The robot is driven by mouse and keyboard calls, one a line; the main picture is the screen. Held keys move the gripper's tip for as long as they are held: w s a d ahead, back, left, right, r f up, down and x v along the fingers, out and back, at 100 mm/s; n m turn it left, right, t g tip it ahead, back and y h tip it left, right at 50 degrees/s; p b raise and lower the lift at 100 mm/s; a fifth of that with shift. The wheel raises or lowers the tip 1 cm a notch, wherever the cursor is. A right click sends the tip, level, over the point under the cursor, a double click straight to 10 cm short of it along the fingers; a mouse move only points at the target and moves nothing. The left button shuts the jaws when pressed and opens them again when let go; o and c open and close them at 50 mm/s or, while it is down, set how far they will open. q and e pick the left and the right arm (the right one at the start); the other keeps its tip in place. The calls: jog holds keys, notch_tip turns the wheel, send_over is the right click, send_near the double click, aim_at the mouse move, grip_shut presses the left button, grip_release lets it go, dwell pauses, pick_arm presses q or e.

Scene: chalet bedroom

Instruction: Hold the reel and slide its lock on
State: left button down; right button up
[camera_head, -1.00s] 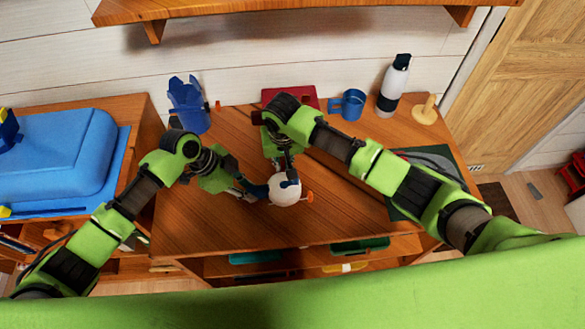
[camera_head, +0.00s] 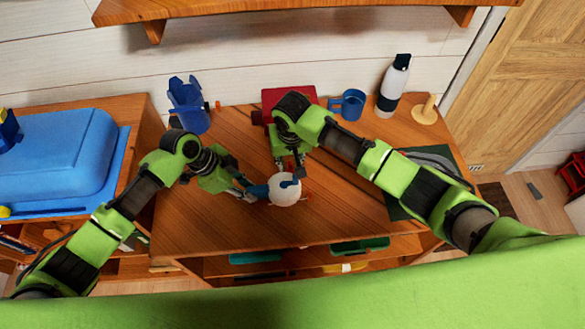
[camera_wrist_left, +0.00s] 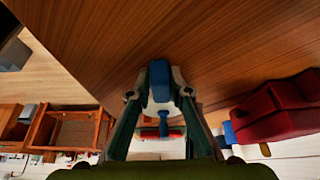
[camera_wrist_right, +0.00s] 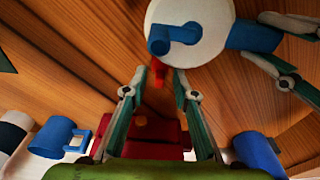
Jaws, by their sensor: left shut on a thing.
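The reel (camera_head: 284,196) is a white disc with a blue crank (camera_wrist_right: 168,38) on its face and a blue handle (camera_wrist_right: 255,37) at its side. My left gripper (camera_head: 249,191) is shut on the blue handle and holds the reel above the desk. The handle also shows between the fingers in the left wrist view (camera_wrist_left: 159,74). My right gripper (camera_wrist_right: 158,93) is open and empty, just behind the reel. A small red-orange piece (camera_wrist_right: 158,72) shows at the reel's edge, beyond the right fingertips. I cannot tell whether it is the lock.
A red box (camera_head: 289,95), a blue mug (camera_head: 352,103), a bottle (camera_head: 394,85) and a wooden stand (camera_head: 427,112) line the back of the desk (camera_head: 225,230). A blue container (camera_head: 188,105) stands at the back left. The front left of the desk is clear.

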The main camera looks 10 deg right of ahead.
jog(key=shift+r, duration=0.1)
pick_arm(q)
jog(key=c, duration=1.8)
grip_release()
jog(key=shift+o, duration=0.2)
pick_arm(e)
jog(key=r, duration=0.4)
jog(key=s+r, duration=0.1)
jog(key=shift+r, duration=0.4)
pick_arm(q)
jog(key=v, duration=1.2)
pick_arm(e)
jog(key=shift+a, duration=0.1)
